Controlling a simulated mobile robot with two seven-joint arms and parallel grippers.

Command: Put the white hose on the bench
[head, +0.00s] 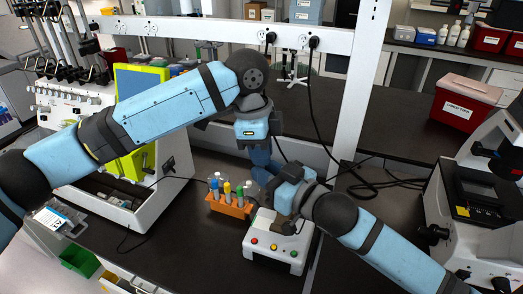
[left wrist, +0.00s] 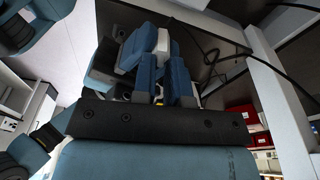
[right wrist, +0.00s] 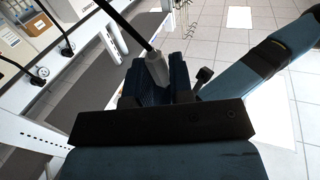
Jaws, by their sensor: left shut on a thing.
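A small white piece (left wrist: 163,45), which I take for part of the white hose, shows at the blue fingers of my left gripper (left wrist: 168,78) in the left wrist view. My left gripper (head: 260,168) is shut on it, above the bench (head: 205,168). My right gripper (head: 270,180) is close beside it in the head view, and the fingers overlap there. In the right wrist view a grey tapered end on a black line (right wrist: 156,68) shows at the fingers of my right gripper (right wrist: 160,85). I cannot tell if they grip it. The rest of the hose is hidden.
An orange rack (head: 230,207) with several capped tubes and a white box with coloured buttons (head: 275,250) stand just below the grippers. A white instrument (head: 470,220) is at right. A black cable (head: 345,170) hangs from the white frame's outlet.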

